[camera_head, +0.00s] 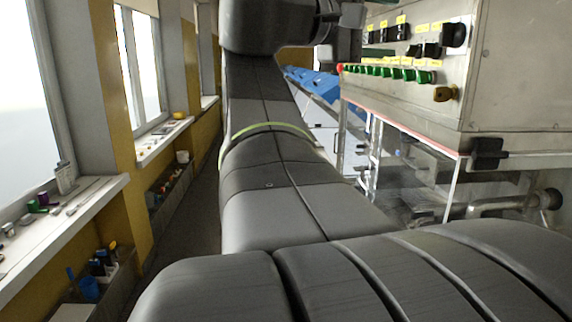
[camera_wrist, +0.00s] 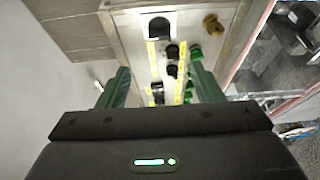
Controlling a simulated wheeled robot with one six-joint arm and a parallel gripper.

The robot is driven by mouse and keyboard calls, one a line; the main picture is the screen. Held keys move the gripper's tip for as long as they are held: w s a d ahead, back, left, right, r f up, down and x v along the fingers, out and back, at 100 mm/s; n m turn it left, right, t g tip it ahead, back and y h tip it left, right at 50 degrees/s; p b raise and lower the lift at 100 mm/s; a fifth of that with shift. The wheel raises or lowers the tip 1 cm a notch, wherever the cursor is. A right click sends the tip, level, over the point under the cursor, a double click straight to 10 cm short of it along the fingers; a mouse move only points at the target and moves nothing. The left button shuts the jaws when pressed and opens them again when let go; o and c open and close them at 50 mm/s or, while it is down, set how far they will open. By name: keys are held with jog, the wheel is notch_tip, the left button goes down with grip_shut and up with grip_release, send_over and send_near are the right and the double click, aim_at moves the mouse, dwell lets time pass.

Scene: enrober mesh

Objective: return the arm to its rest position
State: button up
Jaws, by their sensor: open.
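My arm stretches forward from the bottom of the head view, grey and jointed, with its wrist at the top edge beside the control box. My gripper (camera_wrist: 160,78) shows in the wrist view as two green fingers spread apart, with nothing between them that they hold. The fingers point toward the face of the control box (camera_wrist: 128,38), which also shows in the head view (camera_head: 510,75). Its knobs and green buttons lie beyond and between the fingers. I cannot tell how far the fingertips are from the panel. In the head view my gripper cannot be made out.
The steel machine with a clear guard (camera_head: 415,165) stands close on the right of my arm. A black latch (camera_head: 487,154) and a pipe (camera_head: 505,202) jut out there. On the left are windowsills (camera_head: 75,220) with small items. A strip of floor (camera_head: 190,215) is clear.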

aim_at(441, 39)
jog(key=p+x, duration=0.3)
jog(key=x, duration=1.1)
jog(key=shift+d+p, duration=0.15)
jog(key=shift+p, duration=0.2)
jog(key=shift+f+m+b, duration=0.4)
jog(key=shift+f+b, duration=0.05)
jog(key=shift+b, duration=0.5)
jog(key=shift+m+h+b, duration=0.4)
jog(key=shift+m+b, duration=0.2)
jog(key=shift+b, duration=0.3)
jog(key=m+h+b, duration=0.2)
jog(key=m+b, duration=0.2)
jog(key=m, duration=0.1)
jog(key=shift+b, duration=0.3)
jog(key=m+g+h+b, duration=0.1)
jog(key=m, duration=0.3)
jog(key=shift+w, duration=0.1)
jog(key=shift+w+a+m+g+h, duration=0.1)
jog(key=shift+m+g+h, duration=0.3)
jog(key=shift+m, duration=0.65)
jog(key=shift+a+m+g+h, duration=0.15)
jog(key=shift+m+g+h, duration=0.2)
jog(key=shift+m, duration=0.7)
